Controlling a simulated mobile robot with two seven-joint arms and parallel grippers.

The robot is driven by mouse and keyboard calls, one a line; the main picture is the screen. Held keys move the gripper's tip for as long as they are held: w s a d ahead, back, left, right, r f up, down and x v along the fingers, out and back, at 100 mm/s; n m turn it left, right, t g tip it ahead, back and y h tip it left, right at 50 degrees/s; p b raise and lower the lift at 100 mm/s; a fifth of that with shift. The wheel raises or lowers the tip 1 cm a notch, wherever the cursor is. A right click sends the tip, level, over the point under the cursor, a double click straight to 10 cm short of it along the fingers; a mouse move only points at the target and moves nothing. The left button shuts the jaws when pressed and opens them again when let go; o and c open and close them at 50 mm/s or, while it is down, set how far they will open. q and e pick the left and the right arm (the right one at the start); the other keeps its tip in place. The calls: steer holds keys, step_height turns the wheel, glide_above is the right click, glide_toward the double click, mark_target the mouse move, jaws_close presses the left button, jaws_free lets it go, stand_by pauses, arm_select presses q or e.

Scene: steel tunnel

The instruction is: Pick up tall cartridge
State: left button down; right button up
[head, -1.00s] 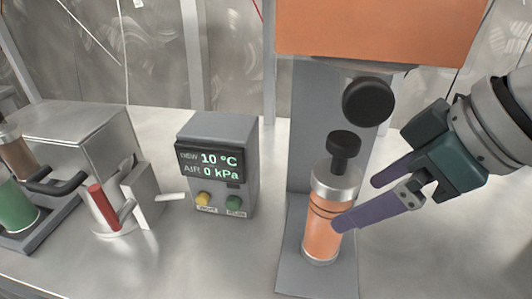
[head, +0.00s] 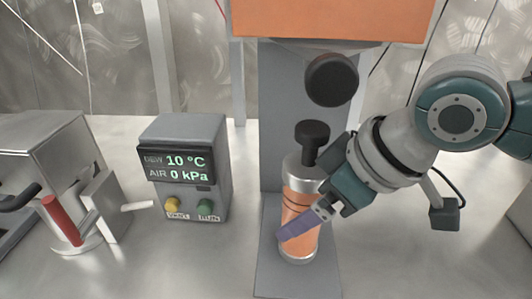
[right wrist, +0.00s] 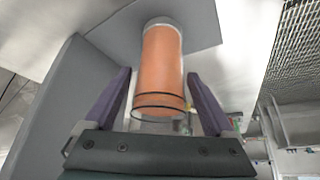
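The tall cartridge (head: 298,208) is an orange cylinder with dark rings, a metal collar and a black knob on top. It stands upright on the grey base of a stand in the head view. My right gripper (right wrist: 159,76) is open, with its purple fingers on either side of the cartridge body (right wrist: 162,65). Narrow gaps show between fingers and cartridge in the right wrist view. In the head view one finger passes in front of the cartridge; the other is hidden. My left gripper is not in view.
The grey stand (head: 272,275) has a back plate, with an orange block (head: 330,18) and a black knob (head: 331,80) above the cartridge. A display box (head: 187,165) stands to the left. A metal device with a red handle (head: 62,221) is farther left.

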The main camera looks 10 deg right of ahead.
jaws_close()
stand_by(0.5)
steer(key=shift+r, duration=0.1)
